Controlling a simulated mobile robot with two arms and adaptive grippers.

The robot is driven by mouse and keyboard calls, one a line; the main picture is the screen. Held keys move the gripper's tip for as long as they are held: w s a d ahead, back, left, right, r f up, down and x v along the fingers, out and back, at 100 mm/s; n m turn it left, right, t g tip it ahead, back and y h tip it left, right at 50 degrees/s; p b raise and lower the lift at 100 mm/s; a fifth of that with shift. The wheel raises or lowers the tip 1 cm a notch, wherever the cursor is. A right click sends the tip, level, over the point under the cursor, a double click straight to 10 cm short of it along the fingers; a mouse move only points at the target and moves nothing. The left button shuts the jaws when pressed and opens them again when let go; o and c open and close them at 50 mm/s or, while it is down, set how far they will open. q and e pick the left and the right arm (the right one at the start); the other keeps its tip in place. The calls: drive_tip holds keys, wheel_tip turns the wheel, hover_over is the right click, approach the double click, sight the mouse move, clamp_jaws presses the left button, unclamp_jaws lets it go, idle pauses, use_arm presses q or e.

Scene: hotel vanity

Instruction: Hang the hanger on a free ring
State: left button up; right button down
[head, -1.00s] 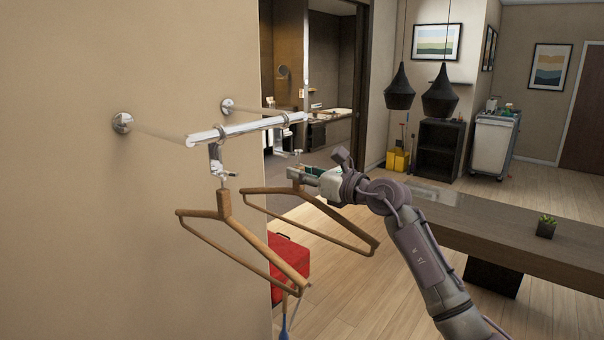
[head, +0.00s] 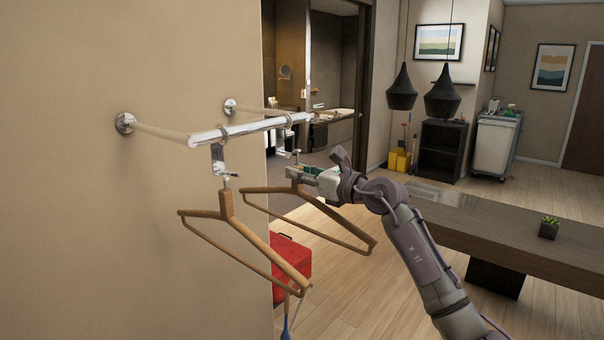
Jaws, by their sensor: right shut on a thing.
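A chrome rail (head: 250,127) stands out from the beige wall on two arms. A near ring fitting (head: 217,158) under its front end bears one wooden hanger (head: 245,234). A farther ring fitting (head: 283,153) is under the rail toward its far end. My right gripper (head: 294,172) is shut on a second wooden hanger (head: 335,230), near its neck, beside and just below the farther ring. The held hanger is roughly level. Its hook is small and partly hidden, so I cannot tell whether it touches the ring. My left gripper is not in view.
A red box (head: 292,262) stands on the floor behind the hangers. The wall (head: 90,220) is close on the left.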

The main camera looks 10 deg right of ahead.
drive_tip(key=shift+x, duration=1.9)
idle(1.1)
drive_tip(key=shift+f+b, duration=0.3)
drive_tip(key=shift+f, duration=0.2)
idle(1.1)
drive_tip(key=c, duration=0.9)
unclamp_jaws()
drive_tip(key=shift+c, duration=0.2)
